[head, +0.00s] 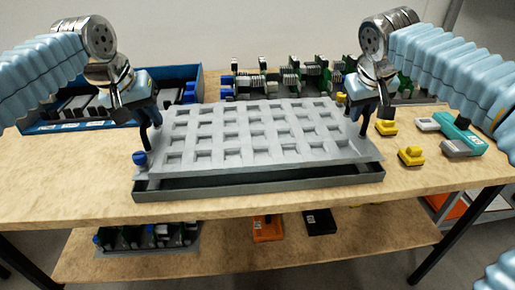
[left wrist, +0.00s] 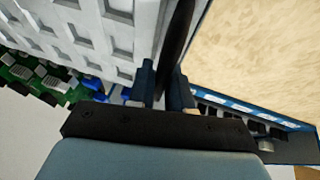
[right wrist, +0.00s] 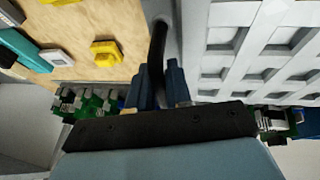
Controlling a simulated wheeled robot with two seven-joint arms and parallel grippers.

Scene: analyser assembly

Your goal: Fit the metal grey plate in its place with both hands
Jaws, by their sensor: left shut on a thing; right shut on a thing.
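The metal grey plate (head: 262,140), with rows of square pockets, lies over a dark grey open tray (head: 260,187) on the table. The tray's front wall shows below the plate's front edge, with a dark gap between them. My left gripper (head: 151,135) is shut at the plate's left side, and my right gripper (head: 366,122) is shut at its right side. The wrist views show each gripper's fingers on a dark, curved handle-like strip beside the plate (left wrist: 120,40). How the plate sits on the tray's far side is hidden.
A blue bin (head: 50,125) with dark parts stands behind on the left. Green circuit boards (head: 290,75) stand behind the plate. Yellow parts (head: 411,156) and a teal tool (head: 458,133) lie to the right.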

